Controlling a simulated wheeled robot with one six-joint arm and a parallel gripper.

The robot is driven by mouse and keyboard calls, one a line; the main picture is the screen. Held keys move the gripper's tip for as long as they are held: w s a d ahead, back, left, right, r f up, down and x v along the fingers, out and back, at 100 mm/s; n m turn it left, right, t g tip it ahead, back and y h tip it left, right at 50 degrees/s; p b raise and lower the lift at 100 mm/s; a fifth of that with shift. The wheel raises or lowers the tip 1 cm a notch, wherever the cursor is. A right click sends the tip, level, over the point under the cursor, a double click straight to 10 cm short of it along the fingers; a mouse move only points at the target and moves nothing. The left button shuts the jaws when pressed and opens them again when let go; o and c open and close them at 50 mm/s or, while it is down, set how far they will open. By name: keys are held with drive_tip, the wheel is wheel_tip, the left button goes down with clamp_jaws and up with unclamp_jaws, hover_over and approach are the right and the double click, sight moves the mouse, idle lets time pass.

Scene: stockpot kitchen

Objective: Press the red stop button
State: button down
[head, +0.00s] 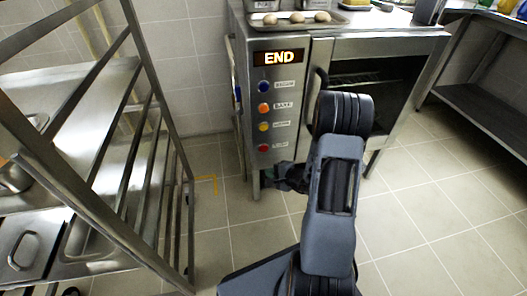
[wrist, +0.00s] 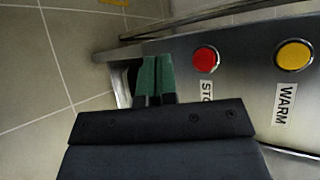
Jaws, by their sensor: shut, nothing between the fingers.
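The red stop button (head: 263,148) is the lowest of a column of buttons on the oven's front panel. In the wrist view the red button (wrist: 205,60) is just right of my fingertips, its label partly hidden and reading "STO". My gripper (wrist: 156,60) has its green fingers shut together with nothing between them, apart from the button. In the head view my gripper (head: 279,182) is low in front of the panel, below the red button and slightly right of it, partly hidden by my arm.
The yellow "WARM" button (wrist: 293,55) is beside the red one; orange (head: 263,107) and blue (head: 263,86) buttons sit higher. The display (head: 279,58) reads "END". A tray (head: 336,22) with buns is on top. A metal rack (head: 150,190) stands left; tiled floor is clear right.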

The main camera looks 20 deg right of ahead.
sight(264, 149)
drive_tip(key=shift+w+d, duration=0.25)
drive_tip(key=shift+w, duration=1.2)
drive_tip(key=shift+w+d, duration=0.3)
drive_tip(key=shift+w, duration=1.1)
drive_tip(key=shift+w+d, duration=0.25)
drive_tip(key=shift+w, duration=1.2)
drive_tip(key=shift+w, duration=0.2)
drive_tip(key=shift+w+d+b, duration=0.1)
drive_tip(key=shift+w+b, duration=0.1)
drive_tip(key=shift+b, duration=0.1)
drive_tip(key=shift+w+d, duration=0.1)
drive_tip(key=shift+w, duration=0.3)
drive_tip(key=shift+s+b, duration=0.15)
drive_tip(key=shift+b, duration=0.2)
drive_tip(key=shift+s+b, duration=0.3)
drive_tip(key=shift+s, duration=0.35)
drive_tip(key=shift+s+a, duration=0.1)
drive_tip(key=shift+a, duration=0.1)
